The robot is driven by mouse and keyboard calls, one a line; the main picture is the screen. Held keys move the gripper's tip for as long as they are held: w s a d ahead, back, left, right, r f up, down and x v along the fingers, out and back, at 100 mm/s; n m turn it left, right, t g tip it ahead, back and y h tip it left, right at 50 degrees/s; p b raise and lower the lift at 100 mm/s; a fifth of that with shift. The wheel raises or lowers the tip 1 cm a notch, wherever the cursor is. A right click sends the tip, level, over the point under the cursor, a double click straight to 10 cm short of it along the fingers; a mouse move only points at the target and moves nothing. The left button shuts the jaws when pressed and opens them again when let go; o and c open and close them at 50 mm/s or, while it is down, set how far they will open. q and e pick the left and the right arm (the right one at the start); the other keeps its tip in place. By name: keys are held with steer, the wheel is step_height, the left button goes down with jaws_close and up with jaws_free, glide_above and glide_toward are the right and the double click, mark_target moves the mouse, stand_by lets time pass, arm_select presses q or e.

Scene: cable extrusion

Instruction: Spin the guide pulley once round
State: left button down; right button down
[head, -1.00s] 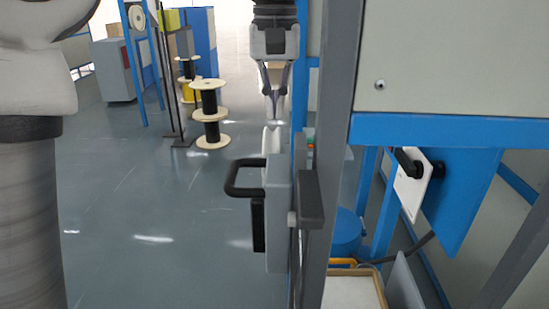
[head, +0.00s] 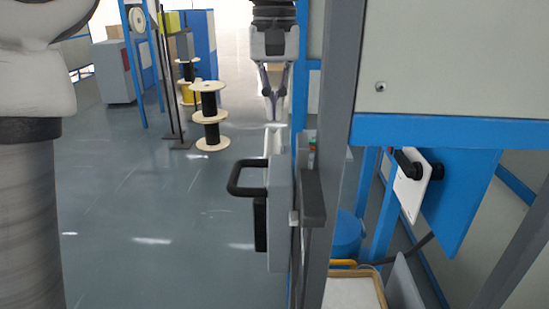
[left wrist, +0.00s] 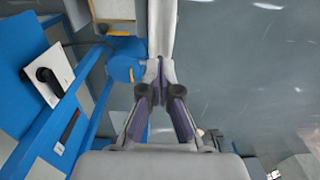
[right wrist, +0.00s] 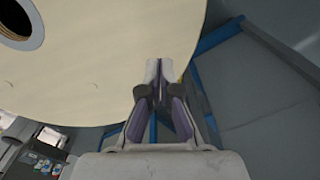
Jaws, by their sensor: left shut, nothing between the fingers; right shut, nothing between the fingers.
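My left gripper (head: 273,119) hangs at the top middle of the head view, fingers down and shut, with nothing seen between them. Just below its tips in that view is a narrow pale piece (head: 273,142), perhaps a wheel seen edge-on; I cannot tell if it is the guide pulley or if the tips touch it. In the left wrist view the shut tips (left wrist: 159,70) are at the lower end of a pale grey strip (left wrist: 163,25). My right gripper (right wrist: 154,68) is shut and empty, its tips overlapping the rim of a large cream disc (right wrist: 110,60) in the right wrist view.
A grey box with a black handle (head: 232,178) stands below the left gripper. A grey post (head: 345,130) and blue frame (head: 450,131) fill the right. Cable spools (head: 210,115) stand on the floor behind. The floor (head: 150,215) at left is mostly clear.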

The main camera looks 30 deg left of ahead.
arm_select(q)
steer(key=shift+f, duration=0.45)
arm_select(e)
steer(key=shift+f, duration=0.2)
arm_select(q)
steer(key=shift+f, duration=0.2)
arm_select(e)
steer(key=shift+f, duration=0.1)
arm_select(q)
steer(key=shift+f, duration=0.1)
